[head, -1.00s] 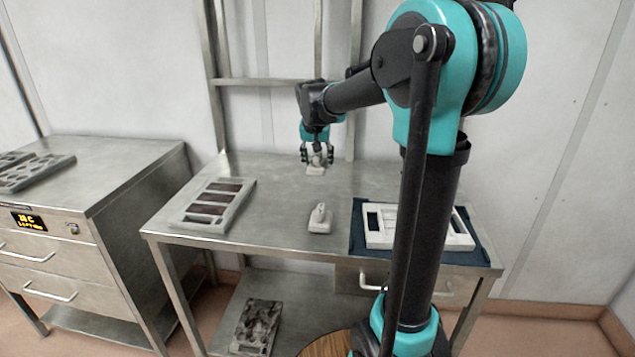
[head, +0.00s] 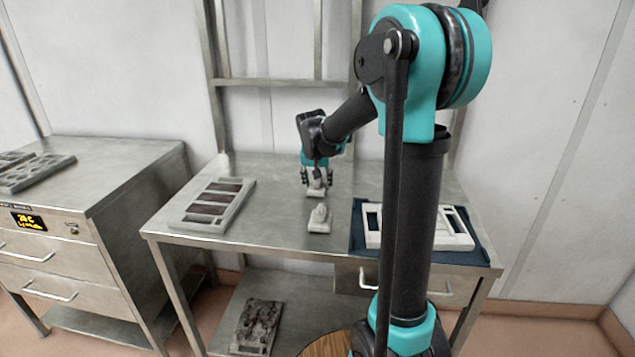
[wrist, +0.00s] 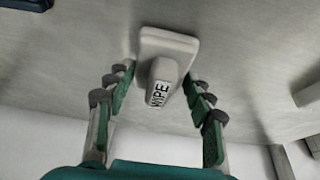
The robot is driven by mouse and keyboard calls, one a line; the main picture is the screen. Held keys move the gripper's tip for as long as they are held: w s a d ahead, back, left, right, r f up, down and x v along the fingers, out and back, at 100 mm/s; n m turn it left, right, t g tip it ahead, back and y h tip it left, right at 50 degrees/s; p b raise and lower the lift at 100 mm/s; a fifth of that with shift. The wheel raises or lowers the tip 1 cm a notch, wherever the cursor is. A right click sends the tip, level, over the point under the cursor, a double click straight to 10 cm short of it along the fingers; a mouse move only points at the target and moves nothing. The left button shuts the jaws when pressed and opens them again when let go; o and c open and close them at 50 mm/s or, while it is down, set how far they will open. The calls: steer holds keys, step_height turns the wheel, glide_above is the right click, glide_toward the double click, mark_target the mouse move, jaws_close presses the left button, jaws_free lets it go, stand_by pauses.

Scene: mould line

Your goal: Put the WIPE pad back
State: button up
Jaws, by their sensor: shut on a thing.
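The WIPE pad (wrist: 167,50) has a pale rectangular base and a raised grip with a "WIPE" label, seen in the wrist view. In the head view the pad (head: 316,192) is over the middle of the steel table (head: 285,195). My gripper (wrist: 160,93) is shut on the pad's grip from above; it also shows in the head view (head: 317,178). I cannot tell whether the base touches the table.
A tray with several brown-floored compartments (head: 247,211) lies at the table's left. A white frame (head: 453,240) lies on a dark blue mat (head: 357,243) at the right. A steel cabinet (head: 110,175) stands left. A dark block (head: 257,325) is on the lower shelf.

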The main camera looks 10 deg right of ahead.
steer(key=o, duration=1)
steer(key=v, duration=1.2)
steer(key=shift+r, duration=0.1)
